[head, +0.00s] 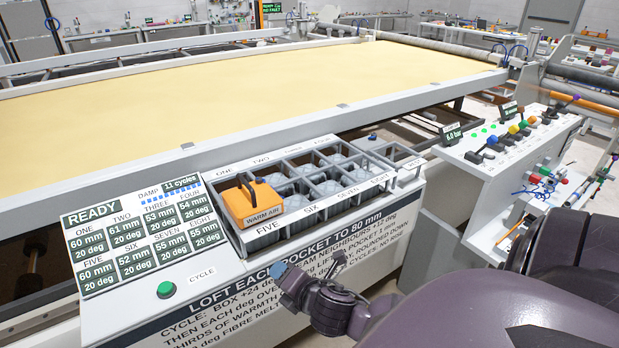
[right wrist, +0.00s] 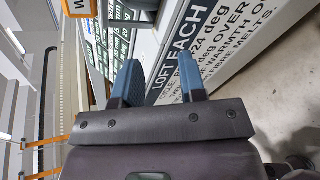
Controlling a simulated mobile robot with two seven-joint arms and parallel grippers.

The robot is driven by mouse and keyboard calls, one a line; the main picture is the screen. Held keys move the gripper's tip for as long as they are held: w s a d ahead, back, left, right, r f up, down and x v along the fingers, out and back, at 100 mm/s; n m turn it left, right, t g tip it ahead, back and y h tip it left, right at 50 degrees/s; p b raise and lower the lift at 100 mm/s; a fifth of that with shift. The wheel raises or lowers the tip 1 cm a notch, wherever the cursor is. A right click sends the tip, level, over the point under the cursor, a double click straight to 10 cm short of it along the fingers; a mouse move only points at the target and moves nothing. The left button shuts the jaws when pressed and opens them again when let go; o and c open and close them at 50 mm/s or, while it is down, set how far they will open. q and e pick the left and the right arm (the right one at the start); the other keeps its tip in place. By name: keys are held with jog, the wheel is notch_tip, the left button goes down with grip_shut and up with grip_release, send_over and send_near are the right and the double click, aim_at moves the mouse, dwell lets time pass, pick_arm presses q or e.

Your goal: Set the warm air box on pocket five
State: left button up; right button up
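The warm air box (head: 252,204) is orange with a dark handle on top. It sits over the left end of the pocket tray (head: 385,185), above the FIVE label. I cannot tell whether it rests on pocket five, pocket one or across both. Its corner shows at the top edge of the right wrist view (right wrist: 78,8). My right gripper (head: 310,266) is in front of the panel, below and right of the box and apart from it. Its two blue fingers are spread with nothing between them in the right wrist view (right wrist: 160,82). My left gripper is not in view.
A display panel (head: 142,232) reads READY and lists several pockets. A green CYCLE button (head: 166,289) is below it. The yellow quilting bed (head: 250,90) lies behind the tray. A control console (head: 510,150) with coloured levers stands at right.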

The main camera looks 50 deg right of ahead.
jog(key=s+a+f+m+g+y, duration=0.1)
jog(key=s+a+f+m, duration=0.1)
jog(key=s+f+m, duration=0.4)
jog(key=s+a+f+m+g, duration=0.1)
jog(key=s+a+f+m, duration=0.2)
jog(key=m, duration=1.1)
jog(key=s+f, duration=0.3)
jog(key=shift+s+y, duration=0.3)
jog(key=shift+y, duration=0.1)
